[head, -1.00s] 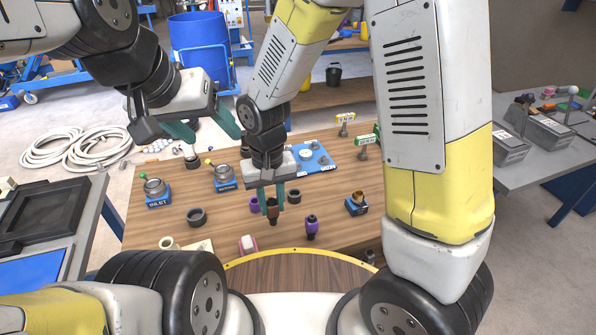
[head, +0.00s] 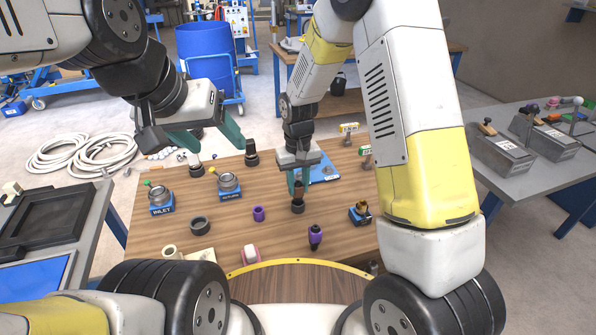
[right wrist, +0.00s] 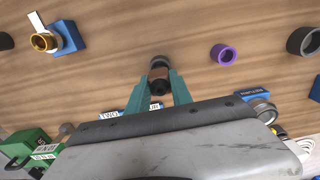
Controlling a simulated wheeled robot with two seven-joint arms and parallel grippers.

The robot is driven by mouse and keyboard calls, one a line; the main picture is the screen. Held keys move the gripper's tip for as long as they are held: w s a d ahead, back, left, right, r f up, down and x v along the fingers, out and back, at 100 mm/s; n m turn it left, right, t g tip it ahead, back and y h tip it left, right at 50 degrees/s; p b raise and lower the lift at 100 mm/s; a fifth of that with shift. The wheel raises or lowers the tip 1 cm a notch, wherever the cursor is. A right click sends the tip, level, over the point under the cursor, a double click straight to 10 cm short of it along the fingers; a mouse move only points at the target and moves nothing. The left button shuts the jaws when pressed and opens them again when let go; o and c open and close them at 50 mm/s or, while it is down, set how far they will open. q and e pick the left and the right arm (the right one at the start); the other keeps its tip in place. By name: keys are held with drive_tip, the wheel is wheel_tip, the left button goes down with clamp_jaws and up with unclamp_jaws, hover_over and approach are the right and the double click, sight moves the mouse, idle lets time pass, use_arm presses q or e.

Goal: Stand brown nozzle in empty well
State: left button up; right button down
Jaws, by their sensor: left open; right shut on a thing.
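The brown nozzle (head: 298,189) is upright between the fingers of my right gripper (head: 299,184), which is shut on it. In the right wrist view the nozzle (right wrist: 159,74) shows as a brown band between the teal fingertips (right wrist: 160,78). Its lower end is at a dark round ring (head: 298,207) on the wooden table; I cannot tell whether it is seated inside or just above it. A purple ring (head: 258,213) and a larger dark ring (head: 200,225) stand empty to the left. My left gripper (head: 218,146) is open and empty above the table's far left.
A purple nozzle (head: 315,236) stands upright in front. A blue block with a brass ring (head: 360,213) is to the right. Blue-based inlet (head: 160,198) and return (head: 229,184) fittings stand left. A white-and-pink roll (head: 250,254) lies near the front edge.

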drive_tip(key=shift+f, duration=0.45)
drive_tip(key=shift+f, duration=0.15)
drive_tip(key=c, duration=1.1)
unclamp_jaws()
drive_tip(key=shift+c, duration=0.2)
